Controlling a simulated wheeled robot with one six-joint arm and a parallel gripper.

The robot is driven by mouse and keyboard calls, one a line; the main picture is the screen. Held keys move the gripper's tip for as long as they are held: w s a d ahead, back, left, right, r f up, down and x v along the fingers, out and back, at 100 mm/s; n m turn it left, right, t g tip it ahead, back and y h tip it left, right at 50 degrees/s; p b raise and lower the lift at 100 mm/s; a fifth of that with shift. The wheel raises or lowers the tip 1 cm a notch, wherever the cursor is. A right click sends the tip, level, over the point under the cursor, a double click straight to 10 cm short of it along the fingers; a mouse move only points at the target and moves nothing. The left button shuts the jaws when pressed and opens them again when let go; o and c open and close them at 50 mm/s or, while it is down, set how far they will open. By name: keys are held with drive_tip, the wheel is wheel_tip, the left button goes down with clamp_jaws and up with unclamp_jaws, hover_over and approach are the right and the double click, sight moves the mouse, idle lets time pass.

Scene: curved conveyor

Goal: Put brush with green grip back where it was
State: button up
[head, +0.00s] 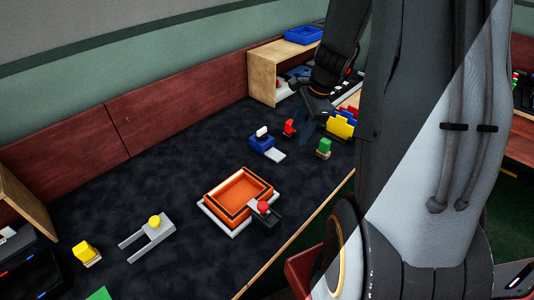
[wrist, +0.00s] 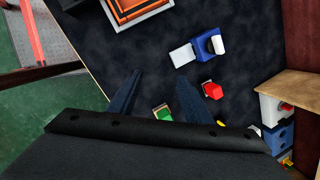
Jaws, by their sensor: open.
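The brush with the green grip (head: 324,146) stands on the dark table near its front edge, right of centre in the head view. Its green grip sits on a pale base. In the wrist view the green grip (wrist: 162,113) shows between my two fingers, partly hidden by the gripper body. My gripper (head: 309,124) is open, with its dark fingers spread apart; it also shows in the wrist view (wrist: 160,76). Nothing is held. I cannot tell whether the fingers touch the brush.
A red-gripped piece (head: 289,127) and a blue block with a white top (head: 261,143) stand nearby. Coloured upright dividers (head: 341,124) are to the right. An orange tray (head: 212,203) lies nearer. A wooden shelf (head: 263,77) stands behind. The table's left middle is clear.

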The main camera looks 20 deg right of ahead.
drive_tip(key=s+a+r+n+h, duration=0.1)
drive_tip(key=s+a+r+n, duration=0.2)
drive_tip(key=s+a+n, duration=0.3)
drive_tip(key=s+a+r+n, duration=0.3)
drive_tip(key=s+a+n, duration=0.3)
drive_tip(key=a+n, duration=0.6)
drive_tip(key=shift+n+g+h, duration=0.4)
drive_tip(key=shift+n, duration=0.7)
drive_tip(key=shift+s, duration=0.1)
drive_tip(key=shift+f+b, duration=0.55)
drive_tip(key=shift+f, duration=0.05)
